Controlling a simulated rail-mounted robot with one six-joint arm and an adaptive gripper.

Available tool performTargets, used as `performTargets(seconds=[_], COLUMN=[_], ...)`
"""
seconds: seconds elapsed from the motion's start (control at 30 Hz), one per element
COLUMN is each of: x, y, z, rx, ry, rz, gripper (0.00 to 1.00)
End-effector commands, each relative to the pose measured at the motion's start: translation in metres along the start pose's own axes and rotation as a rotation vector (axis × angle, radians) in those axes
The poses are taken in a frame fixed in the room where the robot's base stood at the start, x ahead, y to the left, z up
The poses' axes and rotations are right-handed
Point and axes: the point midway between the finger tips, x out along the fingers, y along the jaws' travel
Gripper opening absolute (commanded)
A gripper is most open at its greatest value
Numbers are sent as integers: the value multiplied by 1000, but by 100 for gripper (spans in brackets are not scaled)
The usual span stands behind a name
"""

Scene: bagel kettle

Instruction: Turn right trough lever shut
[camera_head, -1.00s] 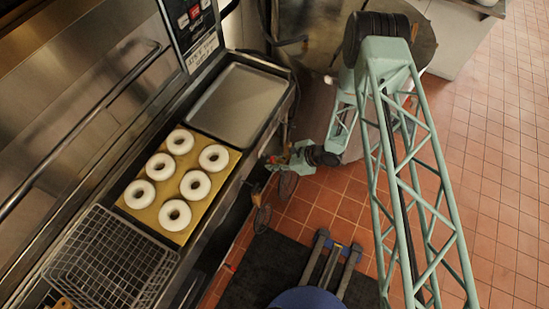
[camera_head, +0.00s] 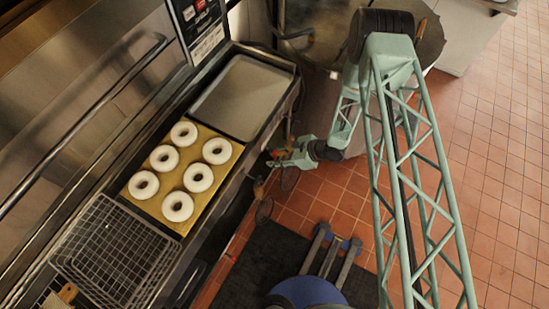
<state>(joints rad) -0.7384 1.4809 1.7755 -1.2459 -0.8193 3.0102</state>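My gripper (camera_head: 279,158) is at the end of my pale green lattice arm, beside the front edge of the steel trough counter (camera_head: 262,134). It is small in the view, and I cannot tell whether its fingers are open or shut. A small red spot shows at the gripper's tip. The right trough lever cannot be made out for certain; the gripper and the counter's edge may hide it. I cannot tell whether the gripper touches anything.
A gold board (camera_head: 211,195) with several white bagels (camera_head: 201,177) lies on the counter, between an empty metal tray (camera_head: 242,96) and a wire basket (camera_head: 117,253). Thin round discs (camera_head: 264,211) hang below the front edge. A large round kettle (camera_head: 429,45) stands behind my arm. Tiled floor is clear at right.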

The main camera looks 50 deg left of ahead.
Motion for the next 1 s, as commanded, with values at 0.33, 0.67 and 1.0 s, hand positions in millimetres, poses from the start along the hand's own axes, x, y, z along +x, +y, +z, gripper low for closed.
performTargets(seconds=[0.33, 0.67, 1.0], x=[-1, -21, -65], y=[-2, -3, -2], z=[0, 0, 0], rx=[0, 0, 1], ry=[0, 0, 0], rz=[-2, -4, -4], gripper=[22, 22, 22])
